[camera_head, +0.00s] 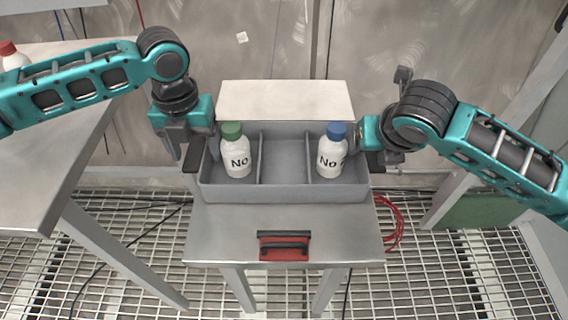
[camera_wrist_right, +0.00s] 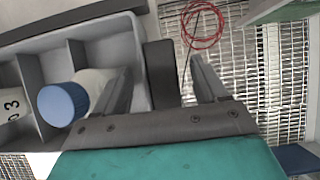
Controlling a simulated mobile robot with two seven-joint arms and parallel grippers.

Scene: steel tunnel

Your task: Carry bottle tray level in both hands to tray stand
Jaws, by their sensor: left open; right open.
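The grey bottle tray (camera_head: 285,193) rests level on a small steel table. A white bottle with a green cap (camera_head: 233,155) stands in its left compartment, and one with a blue cap (camera_head: 332,155) in its right; the middle one is empty. My left gripper (camera_head: 195,148) is open at the tray's dark left handle (camera_head: 192,167). My right gripper (camera_wrist_right: 160,80) is open, with the dark right handle (camera_wrist_right: 161,72) between its fingers in the right wrist view. The blue cap (camera_wrist_right: 62,105) shows there too. I cannot tell which surface is the tray stand.
The steel table (camera_head: 225,228) has bare room in front of the tray and a red block with a black handle (camera_head: 284,246) at its front edge. A pale panel (camera_head: 287,101) stands behind. Another table (camera_head: 50,130) is at left. Red cable (camera_head: 394,225) hangs at right.

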